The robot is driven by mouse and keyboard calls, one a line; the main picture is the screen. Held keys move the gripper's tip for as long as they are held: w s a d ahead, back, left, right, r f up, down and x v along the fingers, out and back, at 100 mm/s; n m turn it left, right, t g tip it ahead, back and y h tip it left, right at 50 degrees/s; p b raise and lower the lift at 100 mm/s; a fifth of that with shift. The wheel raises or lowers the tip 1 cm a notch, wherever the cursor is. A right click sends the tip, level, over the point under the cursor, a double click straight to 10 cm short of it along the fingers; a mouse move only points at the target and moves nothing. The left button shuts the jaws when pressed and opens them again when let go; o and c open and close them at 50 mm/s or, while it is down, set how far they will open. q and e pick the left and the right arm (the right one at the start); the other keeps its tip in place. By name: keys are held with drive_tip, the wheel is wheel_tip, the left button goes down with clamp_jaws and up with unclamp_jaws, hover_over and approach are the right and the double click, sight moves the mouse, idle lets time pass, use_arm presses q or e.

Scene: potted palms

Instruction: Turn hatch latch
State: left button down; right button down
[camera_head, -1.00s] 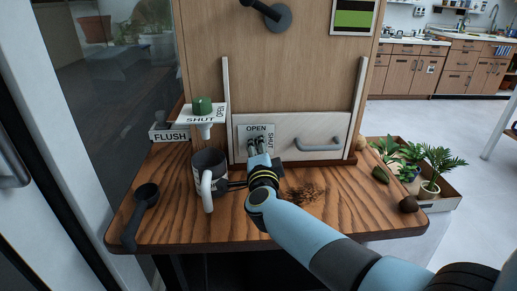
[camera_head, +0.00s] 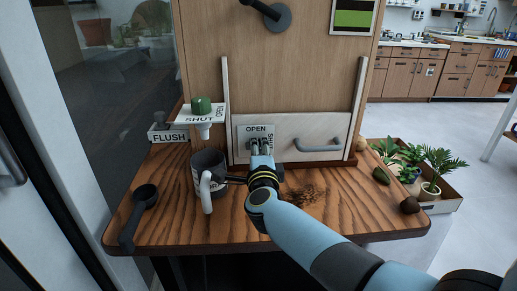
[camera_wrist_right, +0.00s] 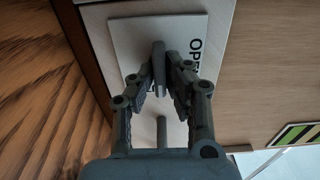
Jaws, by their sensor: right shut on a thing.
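The hatch (camera_head: 290,147) is a pale panel with a grey bar handle (camera_head: 318,145), low on the wooden cabinet front. At its left is a white latch plate (camera_head: 242,143) marked OPEN at the top and SHUT down the right side. My right gripper (camera_head: 259,146) reaches up to this plate and is shut on the grey latch. In the right wrist view the latch (camera_wrist_right: 159,61) stands between the two fingertips (camera_wrist_right: 162,76), in front of the plate (camera_wrist_right: 125,40). The gripper hides part of the latch in the head view. My left gripper is not in view.
A mug (camera_head: 208,171) stands just left of my right gripper, and a dark scoop (camera_head: 138,210) lies at the table's left. A green knob (camera_head: 201,106) sits on a plate marked SHUT. Potted palms (camera_head: 432,165) stand in a box at the right. The table (camera_head: 340,210) is mostly clear right of my arm.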

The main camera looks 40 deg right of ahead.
drive_tip(key=shift+f, duration=0.15)
drive_tip(key=c, duration=1.4)
unclamp_jaws()
drive_tip(key=shift+o, duration=0.2)
drive_tip(key=shift+s, duration=0.1)
drive_tip(key=v, duration=1.2)
